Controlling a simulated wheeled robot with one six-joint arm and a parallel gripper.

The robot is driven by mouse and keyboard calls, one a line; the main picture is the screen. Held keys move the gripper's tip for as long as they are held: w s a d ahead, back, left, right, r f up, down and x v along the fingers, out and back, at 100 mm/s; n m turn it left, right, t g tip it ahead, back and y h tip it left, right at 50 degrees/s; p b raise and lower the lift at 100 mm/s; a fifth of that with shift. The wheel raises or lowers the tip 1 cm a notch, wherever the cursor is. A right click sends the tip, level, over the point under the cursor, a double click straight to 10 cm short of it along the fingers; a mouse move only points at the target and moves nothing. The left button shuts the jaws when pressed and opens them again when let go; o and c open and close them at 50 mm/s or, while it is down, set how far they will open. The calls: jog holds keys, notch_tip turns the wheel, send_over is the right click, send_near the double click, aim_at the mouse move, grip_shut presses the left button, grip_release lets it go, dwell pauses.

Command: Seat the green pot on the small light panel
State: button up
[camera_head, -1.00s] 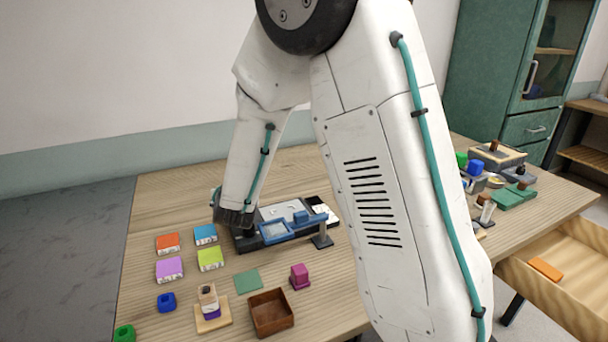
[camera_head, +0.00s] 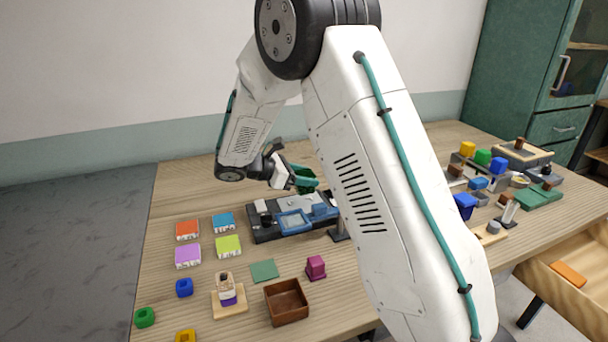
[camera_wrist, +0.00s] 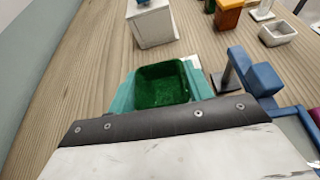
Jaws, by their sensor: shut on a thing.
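My gripper (camera_head: 298,181) is shut on the green pot (camera_head: 305,172) and holds it above the back of the table. In the wrist view the green pot (camera_wrist: 162,86) sits between the teal fingers, its open top facing the camera. Its underside is hidden. A dark device with a blue-framed window (camera_head: 294,222) lies below and in front of the gripper. A small pale patch (camera_head: 262,207) shows on its left part. I cannot tell for certain which surface is the small light panel.
Orange, blue, purple and lime blocks lie left of the device. A brown open box (camera_head: 286,303), a magenta block (camera_head: 316,268) and a green square (camera_head: 264,271) lie in front. Blocks and trays crowd the right. In the wrist view, a white box (camera_wrist: 152,26) stands beyond the pot.

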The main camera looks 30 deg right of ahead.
aim_at(296, 190)
jog(key=shift+f, duration=2.6)
jog(key=o, duration=1.1)
jog(key=shift+a, duration=0.1)
